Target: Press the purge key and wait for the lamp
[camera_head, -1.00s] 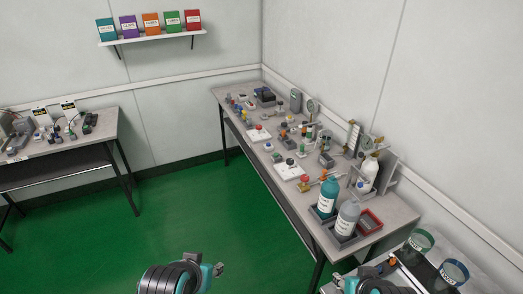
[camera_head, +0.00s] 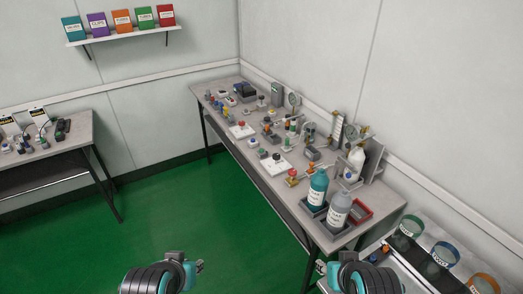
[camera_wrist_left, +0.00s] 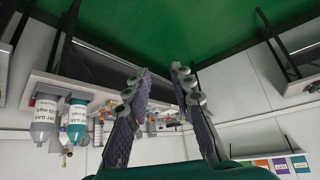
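I cannot make out a purge key or its lamp; the devices are too small to read. A dark blue box-shaped device (camera_head: 246,91) stands at the far end of the long bench (camera_head: 232,158). White plates with a red button (camera_head: 241,124) and a dark button (camera_head: 276,157) lie nearer. My left gripper (camera_head: 187,262) is low in the head view, over the floor and away from the bench. Its two fingers (camera_wrist_left: 158,82) are apart and empty in the left wrist view. My right gripper (camera_head: 334,264) is low near the bench's front corner; its fingers are not clear.
A teal bottle (camera_head: 317,188) and a grey bottle (camera_head: 338,211) stand in trays at the bench's near end, beside a red tray (camera_head: 360,209). Another table (camera_head: 84,136) with small devices is at left. Green floor between is clear.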

